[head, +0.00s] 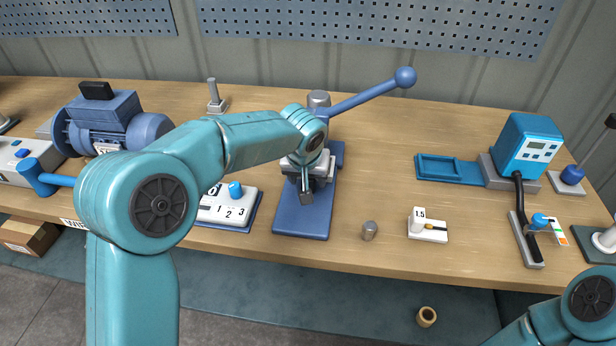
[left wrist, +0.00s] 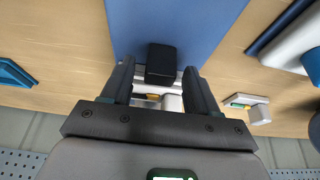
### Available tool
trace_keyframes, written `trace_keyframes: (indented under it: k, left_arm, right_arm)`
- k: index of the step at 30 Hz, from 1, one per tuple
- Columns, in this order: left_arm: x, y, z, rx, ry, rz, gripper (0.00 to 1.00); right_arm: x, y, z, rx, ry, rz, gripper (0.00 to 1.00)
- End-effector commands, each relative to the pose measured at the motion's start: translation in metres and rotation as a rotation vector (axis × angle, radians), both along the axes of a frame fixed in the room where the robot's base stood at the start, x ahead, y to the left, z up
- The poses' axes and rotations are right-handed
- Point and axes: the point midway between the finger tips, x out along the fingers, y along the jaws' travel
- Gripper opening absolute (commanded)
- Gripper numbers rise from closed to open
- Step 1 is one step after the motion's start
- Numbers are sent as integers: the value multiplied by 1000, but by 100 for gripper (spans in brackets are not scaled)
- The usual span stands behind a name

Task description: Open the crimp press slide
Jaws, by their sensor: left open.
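The crimp press stands on a blue base plate (head: 300,222) near the front middle of the bench. Its lever (head: 362,97) rises up and right to a blue ball knob. My left gripper (head: 305,192) points down over the base plate, and my arm hides much of the press body. In the left wrist view, my left gripper (left wrist: 157,78) is open, with a dark block (left wrist: 161,63) between its fingertips, over the blue plate (left wrist: 175,25). I cannot tell whether the fingers touch the block, or how far the slide is open. My right gripper is out of view.
A motor (head: 110,120) stands at left, and a numbered switch box (head: 228,209) is left of the press. Farther right is a blue meter (head: 526,146).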

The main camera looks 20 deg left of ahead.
Motion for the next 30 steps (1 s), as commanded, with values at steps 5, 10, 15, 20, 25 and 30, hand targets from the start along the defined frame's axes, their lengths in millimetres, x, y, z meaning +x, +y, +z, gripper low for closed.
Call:
trace_keyframes:
  k: [5,10,15,20,25,30]
  left_arm:
    - [4,1,-6,-1,-1,1,60]
    - [4,1,-6,-1,-1,1,60]
    - [4,1,-6,-1,-1,1,11]
    - [3,0,-6,-1,-1,0,0]
    - [-21,-4,-12,-1,-3,-2,0]
    - [-62,-10,-11,-2,-5,-2,0]
  right_arm:
    - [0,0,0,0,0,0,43]
    - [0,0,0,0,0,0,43]
    - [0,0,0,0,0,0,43]
    - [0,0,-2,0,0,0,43]
    - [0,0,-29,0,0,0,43]
    - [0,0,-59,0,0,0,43]
